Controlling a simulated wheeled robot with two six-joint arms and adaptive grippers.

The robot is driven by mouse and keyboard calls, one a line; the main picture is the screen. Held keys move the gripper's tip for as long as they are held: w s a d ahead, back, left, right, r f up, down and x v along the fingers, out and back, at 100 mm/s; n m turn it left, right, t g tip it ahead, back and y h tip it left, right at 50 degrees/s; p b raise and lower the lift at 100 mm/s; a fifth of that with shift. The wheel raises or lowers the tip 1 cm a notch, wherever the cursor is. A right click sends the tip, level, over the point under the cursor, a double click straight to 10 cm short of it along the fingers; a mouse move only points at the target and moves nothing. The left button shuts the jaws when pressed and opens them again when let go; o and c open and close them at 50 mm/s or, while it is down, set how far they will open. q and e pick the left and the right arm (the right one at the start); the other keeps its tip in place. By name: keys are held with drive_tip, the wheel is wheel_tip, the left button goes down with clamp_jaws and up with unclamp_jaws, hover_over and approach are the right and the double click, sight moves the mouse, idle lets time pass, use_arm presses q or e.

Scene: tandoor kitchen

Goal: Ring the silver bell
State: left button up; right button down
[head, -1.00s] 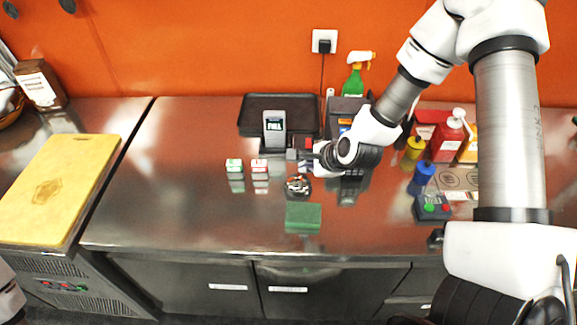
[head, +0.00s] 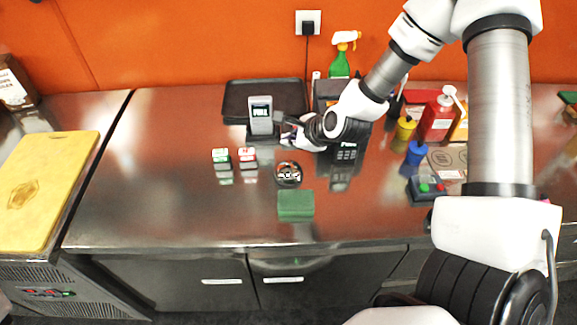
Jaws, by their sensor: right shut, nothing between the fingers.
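I cannot make out a silver bell for certain in the head view. A small round dark object with a silvery, patterned top (head: 289,174) stands on the steel counter (head: 150,180), in front of my right gripper. My right gripper (head: 284,130) points left, low over the counter, close beside a grey device on a stand (head: 261,115). It is shut and empty. Its wrist hides part of the counter behind it. My left gripper is out of view.
Two small boxes (head: 221,156) (head: 247,154) and a green pad (head: 296,204) lie near the round object. A black tray (head: 238,92) is behind. Bottles (head: 437,118) and a button box (head: 427,189) stand right. A cutting board (head: 45,185) lies left; the front middle is clear.

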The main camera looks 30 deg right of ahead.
sight(290, 163)
wheel_tip(290, 163, down, 5)
drive_tip(key=b, duration=0.3)
drive_tip(key=shift+w+f+b, duration=0.15)
drive_tip(key=shift+b, duration=0.2)
drive_tip(key=shift+f, duration=0.1)
idle(0.8)
drive_tip(key=shift+f+b, duration=0.3)
drive_tip(key=shift+b, duration=0.35)
drive_tip(key=shift+f+b, duration=0.45)
drive_tip(key=shift+b, duration=0.1)
idle(0.3)
drive_tip(key=shift+r, duration=0.1)
drive_tip(key=shift+r+p, duration=0.65)
drive_tip(key=shift+r, duration=0.15)
